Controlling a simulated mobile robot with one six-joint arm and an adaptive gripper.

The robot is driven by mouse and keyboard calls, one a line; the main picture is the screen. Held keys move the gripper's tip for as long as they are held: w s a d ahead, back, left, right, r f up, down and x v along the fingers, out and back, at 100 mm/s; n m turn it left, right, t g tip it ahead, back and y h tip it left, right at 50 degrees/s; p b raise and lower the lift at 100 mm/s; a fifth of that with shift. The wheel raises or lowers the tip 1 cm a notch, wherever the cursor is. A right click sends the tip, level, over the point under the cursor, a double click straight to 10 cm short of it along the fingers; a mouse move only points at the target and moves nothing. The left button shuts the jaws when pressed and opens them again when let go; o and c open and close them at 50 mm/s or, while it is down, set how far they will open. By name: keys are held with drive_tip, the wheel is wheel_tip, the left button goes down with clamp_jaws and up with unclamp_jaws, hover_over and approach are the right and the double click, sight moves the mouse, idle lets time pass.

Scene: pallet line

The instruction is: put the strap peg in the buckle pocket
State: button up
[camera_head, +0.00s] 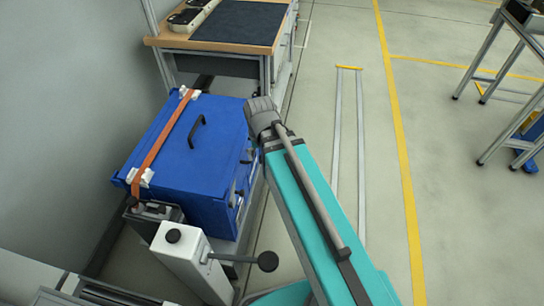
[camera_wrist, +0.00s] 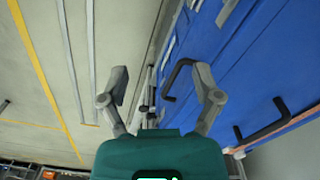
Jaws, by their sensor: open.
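The orange strap (camera_head: 165,140) runs across the top of a blue case (camera_head: 195,165), with white corner pieces at both edges, and hangs down the case's near side. Its lower end meets a small grey unit (camera_head: 153,212), where I cannot make out a peg or a buckle pocket. In the wrist view my gripper (camera_wrist: 160,98) is open and empty, with its fingers spread beside the blue case (camera_wrist: 235,50). A short piece of the strap (camera_wrist: 285,125) shows at the right there.
A white post (camera_head: 185,262) with black knobs stands in front of the case. A workbench (camera_head: 222,45) with a dark mat stands behind it. Black handles (camera_wrist: 178,80) stick out from the case.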

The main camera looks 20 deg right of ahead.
drive_tip(key=shift+s+d+n, duration=0.3)
drive_tip(key=shift+s+d, duration=0.15)
drive_tip(key=shift+d, duration=0.35)
drive_tip(key=shift+s+d+n, duration=0.3)
drive_tip(key=shift+s+d, duration=0.15)
drive_tip(key=shift+d, duration=0.3)
